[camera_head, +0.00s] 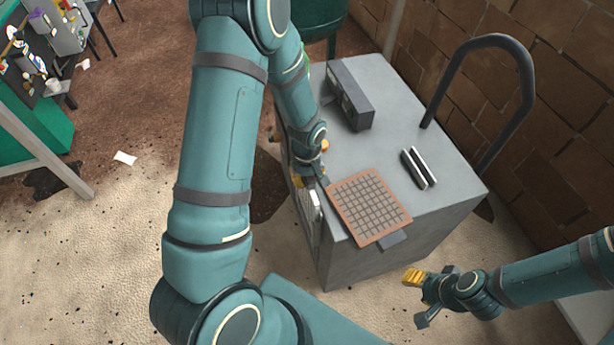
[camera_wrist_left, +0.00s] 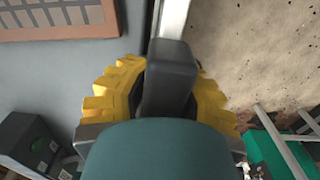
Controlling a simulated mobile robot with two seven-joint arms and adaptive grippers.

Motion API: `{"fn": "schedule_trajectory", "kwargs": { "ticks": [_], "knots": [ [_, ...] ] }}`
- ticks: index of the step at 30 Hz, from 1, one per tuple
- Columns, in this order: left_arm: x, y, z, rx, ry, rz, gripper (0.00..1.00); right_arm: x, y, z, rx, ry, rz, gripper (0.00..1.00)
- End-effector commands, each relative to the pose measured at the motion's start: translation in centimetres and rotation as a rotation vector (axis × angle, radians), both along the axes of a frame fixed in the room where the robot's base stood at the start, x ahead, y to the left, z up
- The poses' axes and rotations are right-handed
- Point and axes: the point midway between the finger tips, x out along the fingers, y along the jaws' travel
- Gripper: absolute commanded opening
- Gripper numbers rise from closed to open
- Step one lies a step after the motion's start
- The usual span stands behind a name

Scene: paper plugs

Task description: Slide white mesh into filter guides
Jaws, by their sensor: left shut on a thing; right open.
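My left gripper (camera_head: 311,178) is at the left edge of the grey cabinet, shut on a thin white-edged panel, which I take to be the white mesh (camera_head: 314,207). The panel hangs upright along the cabinet's left side; its pale edge (camera_wrist_left: 173,18) runs up from the yellow fingers (camera_wrist_left: 160,95) in the left wrist view. Most of its face is hidden. I cannot clearly make out the filter guides. My right gripper (camera_head: 420,298) is open and empty, in front of the cabinet at the right.
An orange-framed grid panel (camera_head: 343,199) lies flat on the cabinet top (camera_head: 395,140), beside my left gripper. A dark grey box (camera_head: 352,95) stands behind it, and a black-and-white slotted piece (camera_head: 418,168) lies to the right. A dark hoop (camera_head: 525,95) rises by the brick wall.

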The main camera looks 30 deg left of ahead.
Motion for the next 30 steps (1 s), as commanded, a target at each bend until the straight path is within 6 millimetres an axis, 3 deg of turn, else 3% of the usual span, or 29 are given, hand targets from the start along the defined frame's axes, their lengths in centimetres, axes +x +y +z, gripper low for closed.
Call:
{"fn": "schedule_trajectory", "kwargs": {
  "ticks": [30],
  "knots": [
    [0.0,0.0,-2.0,0.001,-0.001,0.000,0.00,0.0,0.0,0.0,0.000,0.000,0.000,0.47]
  ]
}}
